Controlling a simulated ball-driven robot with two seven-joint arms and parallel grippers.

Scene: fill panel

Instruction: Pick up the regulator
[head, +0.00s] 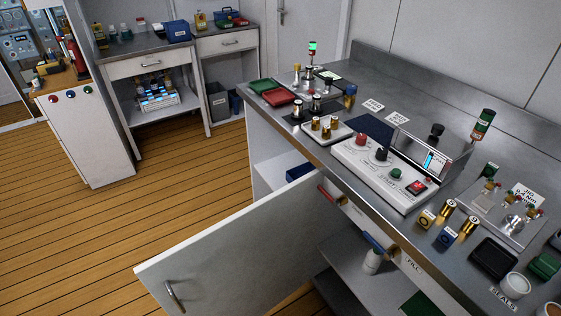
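No gripper of mine shows in the head view. I cannot tell for sure which item is the regulator. Small brass fittings (327,130) stand on a pale tray (345,134) near the middle of the steel counter (405,225). Two brass-topped pieces, one with a gold block (427,217) and one with a blue block (447,238), lie nearer the front edge. A plate with valves and red knobs (487,213) is at the right. A white control box (380,180) with red, black and green knobs sits between.
A cabinet door (235,245) hangs open below the counter and juts over the wooden floor (75,235). Red (279,94) and green (262,85) trays sit at the counter's far end. A black tray (494,258) and white cup (515,286) are near right. Floor at left is clear.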

